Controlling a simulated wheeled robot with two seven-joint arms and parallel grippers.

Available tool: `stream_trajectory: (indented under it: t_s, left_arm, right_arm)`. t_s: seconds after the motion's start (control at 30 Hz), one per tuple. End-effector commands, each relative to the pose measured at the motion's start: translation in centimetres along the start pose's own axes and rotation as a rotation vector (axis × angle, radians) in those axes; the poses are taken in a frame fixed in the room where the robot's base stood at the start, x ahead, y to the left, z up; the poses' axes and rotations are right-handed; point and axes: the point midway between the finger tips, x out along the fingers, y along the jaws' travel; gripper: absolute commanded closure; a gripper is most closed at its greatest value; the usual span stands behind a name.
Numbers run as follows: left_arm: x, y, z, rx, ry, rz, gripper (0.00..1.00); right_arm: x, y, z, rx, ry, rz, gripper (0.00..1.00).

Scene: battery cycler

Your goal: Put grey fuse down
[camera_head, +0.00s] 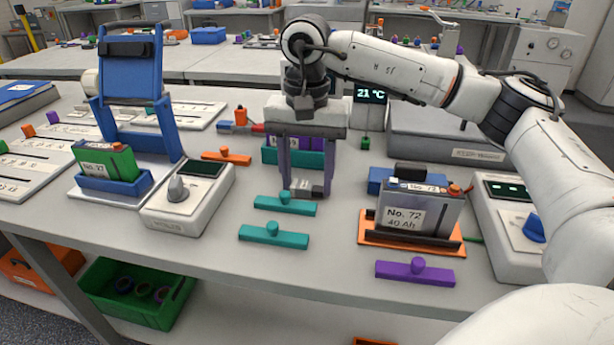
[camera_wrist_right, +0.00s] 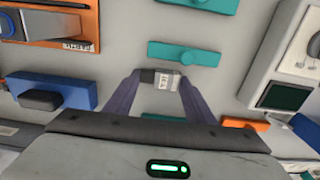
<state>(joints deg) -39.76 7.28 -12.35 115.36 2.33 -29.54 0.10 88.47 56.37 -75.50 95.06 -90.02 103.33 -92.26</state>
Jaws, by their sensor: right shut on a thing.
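My right gripper (camera_head: 304,192) points down over the middle of the table, behind two teal bars. Its two purple-grey fingers are shut on the small grey fuse (camera_head: 302,184). In the right wrist view the fuse (camera_wrist_right: 168,80) lies between the fingertips (camera_wrist_right: 160,78), with a light label and a dark end. I cannot tell whether the fuse touches the table. My left gripper is not in view.
Teal bars (camera_head: 285,205) (camera_head: 273,236) lie in front of the gripper. A No. 72 battery (camera_head: 408,210) stands in an orange tray (camera_head: 370,239) to the right, with a purple bar (camera_head: 415,272) before it. A white tester (camera_head: 190,200) stands left.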

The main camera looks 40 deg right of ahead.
Motion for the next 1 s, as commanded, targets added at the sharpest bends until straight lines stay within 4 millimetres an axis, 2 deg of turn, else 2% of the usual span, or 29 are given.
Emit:
stream_trajectory:
  t_s: [0.1, 0.13, 0.2, 0.23, 0.5, 0.63, 0.77, 1.0]
  left_arm:
    - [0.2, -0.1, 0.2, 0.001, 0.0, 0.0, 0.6]
    - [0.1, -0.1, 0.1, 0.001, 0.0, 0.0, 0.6]
    - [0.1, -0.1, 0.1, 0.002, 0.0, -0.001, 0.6]
    - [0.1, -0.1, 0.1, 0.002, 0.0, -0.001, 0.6]
    - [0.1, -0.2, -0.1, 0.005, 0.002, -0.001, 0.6]
    - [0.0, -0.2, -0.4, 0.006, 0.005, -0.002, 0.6]
    - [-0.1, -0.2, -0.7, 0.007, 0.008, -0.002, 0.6]
    - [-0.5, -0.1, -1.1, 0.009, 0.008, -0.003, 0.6]
  right_arm:
    - [0.4, 0.0, 0.0, 0.0, -0.001, 0.0, 0.77]
    - [0.3, 0.0, 0.0, 0.0, 0.0, 0.0, 0.46]
    - [0.2, 0.0, 0.0, 0.0, 0.0, 0.0, 0.34]
    - [0.2, 0.0, 0.0, 0.0, 0.0, 0.0, 0.32]
    - [0.1, 0.0, 0.0, 0.0, 0.0, 0.0, 0.32]
    - [-0.8, -0.1, 0.0, 0.0, 0.001, -0.003, 0.32]
    - [-3.0, -0.1, 0.0, 0.0, 0.0, -0.004, 0.32]
    - [-8.4, -0.1, 0.0, -0.001, 0.001, -0.004, 0.32]
